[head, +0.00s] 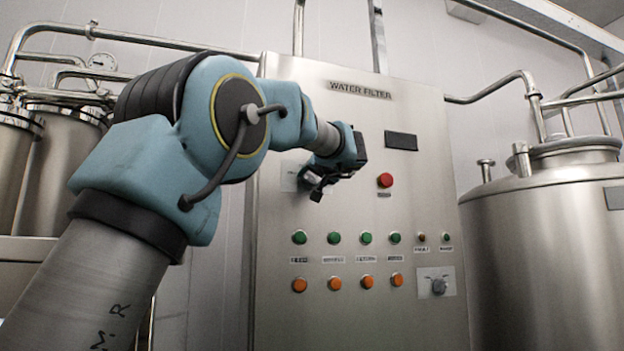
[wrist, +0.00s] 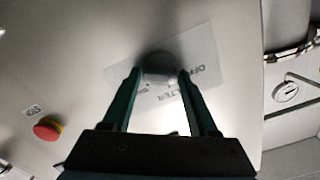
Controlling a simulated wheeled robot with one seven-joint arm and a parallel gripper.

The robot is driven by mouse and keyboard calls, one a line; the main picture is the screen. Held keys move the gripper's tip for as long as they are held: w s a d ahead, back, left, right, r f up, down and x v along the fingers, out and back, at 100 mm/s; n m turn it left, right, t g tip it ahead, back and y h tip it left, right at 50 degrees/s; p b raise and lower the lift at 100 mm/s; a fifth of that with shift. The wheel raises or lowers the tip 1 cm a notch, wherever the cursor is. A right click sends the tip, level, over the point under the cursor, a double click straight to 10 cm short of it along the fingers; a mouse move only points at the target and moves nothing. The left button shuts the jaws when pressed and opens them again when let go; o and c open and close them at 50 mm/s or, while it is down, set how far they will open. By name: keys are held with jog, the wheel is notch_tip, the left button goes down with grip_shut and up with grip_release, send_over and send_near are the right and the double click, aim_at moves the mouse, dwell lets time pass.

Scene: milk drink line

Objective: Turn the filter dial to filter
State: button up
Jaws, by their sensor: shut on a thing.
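The filter dial (wrist: 160,66) is a round grey knob on a pale label plate in the wrist view. The plate carries the words OFF and FILTER, partly covered. My gripper (wrist: 159,76) is shut on the dial, one finger on each side of it. In the head view my gripper (head: 310,184) is at the upper left of the steel WATER FILTER panel (head: 420,190), in front of the pale plate (head: 289,176). The dial itself is hidden there. Which way the dial points cannot be made out.
A red button (head: 385,180) sits right of my gripper; it also shows in the wrist view (wrist: 47,128). Green buttons (head: 333,238), orange buttons (head: 334,283) and another knob (head: 438,286) are lower. A steel tank (head: 545,255) stands at the right.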

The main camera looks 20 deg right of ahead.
jog(key=c, duration=0.6)
jog(key=shift+c, duration=0.2)
jog(key=shift+m, duration=0.3)
jog(key=m+b, duration=0.1)
jog(key=m, duration=0.4)
jog(key=shift+d+f, duration=0.1)
jog(key=m, duration=0.6)
jog(key=o, duration=1.3)
jog(key=shift+f, duration=0.1)
jog(key=shift+c, duration=0.2)
